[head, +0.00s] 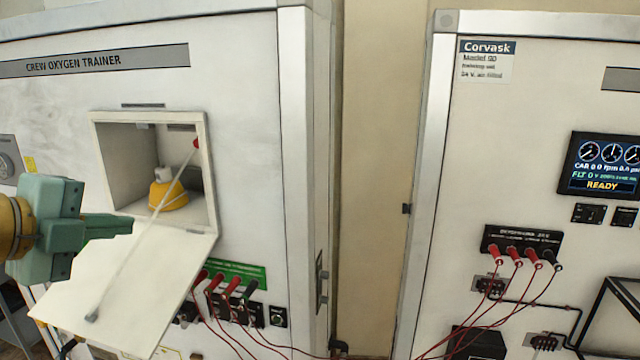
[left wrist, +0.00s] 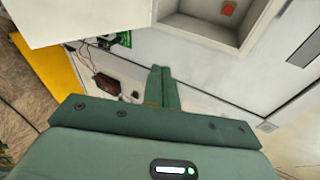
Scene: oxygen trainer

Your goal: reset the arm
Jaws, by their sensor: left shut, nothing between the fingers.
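My left gripper (head: 122,225) is at the left of the head view, in front of the crew oxygen trainer panel (head: 60,95). Its green fingers are shut with nothing between them, and they also show shut in the left wrist view (left wrist: 160,72). It is beside the open compartment (head: 130,165) and above the lowered white door (head: 125,285). A yellow mask-like item (head: 168,195) with a white top sits inside the compartment. A thin strap or rod runs from a red knob (head: 197,143) down to the door. My right gripper is not in view.
Red and black plugs (head: 233,285) with trailing cables sit under the compartment on a green strip. A second cabinet (head: 540,130) at the right has a lit display (head: 605,165) and more plugs (head: 515,255). A beige wall gap (head: 378,150) separates the cabinets.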

